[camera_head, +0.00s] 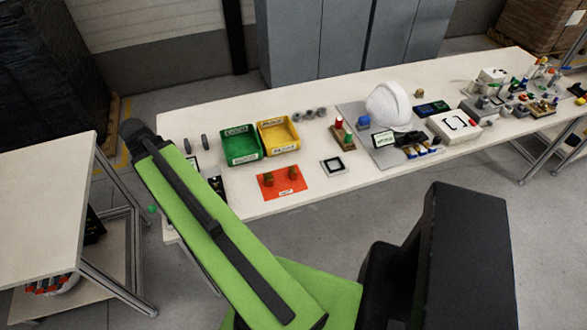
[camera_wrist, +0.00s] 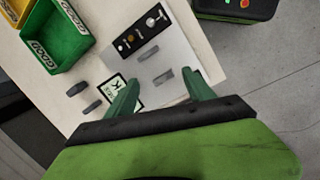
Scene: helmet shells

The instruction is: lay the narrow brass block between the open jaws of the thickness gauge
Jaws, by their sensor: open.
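In the wrist view my gripper (camera_wrist: 162,88) is open, its two green fingers apart with nothing held. It is over a light grey plate (camera_wrist: 180,58) that carries a black panel with knobs (camera_wrist: 140,35) and two small grey blocks standing apart, one (camera_wrist: 149,53) beyond the other (camera_wrist: 163,77). This may be the thickness gauge, but I cannot be sure. In the head view two small brownish pieces (camera_head: 268,180) (camera_head: 292,173) stand on an orange mat (camera_head: 283,189); they may be brass blocks. Which is the narrow one I cannot tell. My arm hides part of the grey plate there.
A green bin (camera_head: 240,145) and a yellow bin (camera_head: 278,135) stand behind the mat. Two dark grey pieces (camera_wrist: 78,88) (camera_wrist: 92,106) lie left of the plate. A white helmet shell (camera_head: 388,105) and a white box (camera_head: 454,124) stand farther right on the table.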

